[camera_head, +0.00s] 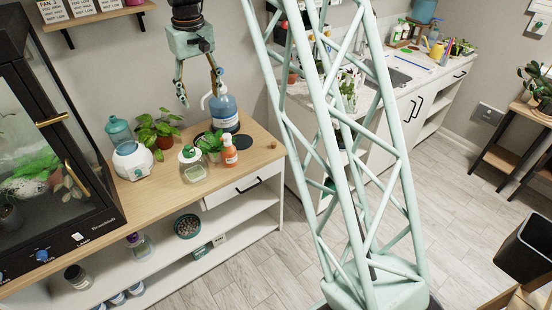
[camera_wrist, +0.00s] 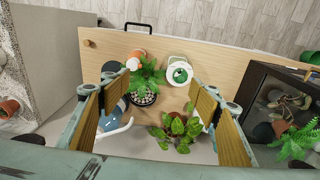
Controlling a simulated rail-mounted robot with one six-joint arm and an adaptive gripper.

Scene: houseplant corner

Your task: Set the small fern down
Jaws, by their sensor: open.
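The small fern (camera_head: 211,141) stands on the wooden top of the cabinet, between a green-capped clear jar and an orange bottle. In the wrist view the small fern (camera_wrist: 150,72) leans over its dark pot (camera_wrist: 144,97), which holds pale pebbles. My gripper (camera_head: 202,97) is open and empty, above the cabinet top and higher than the fern. In the wrist view the fingers of my gripper (camera_wrist: 163,90) are spread wide, with the fern's pot seen between them, apart from both. The pot is mostly hidden in the head view.
A black round mat (camera_head: 245,144) lies right of the fern. A blue jug (camera_head: 223,110), the orange bottle (camera_head: 230,151), a green-capped jar (camera_head: 192,165) and a leafy plant (camera_head: 158,130) crowd around it. A glass-fronted black cabinet (camera_head: 40,150) stands at left.

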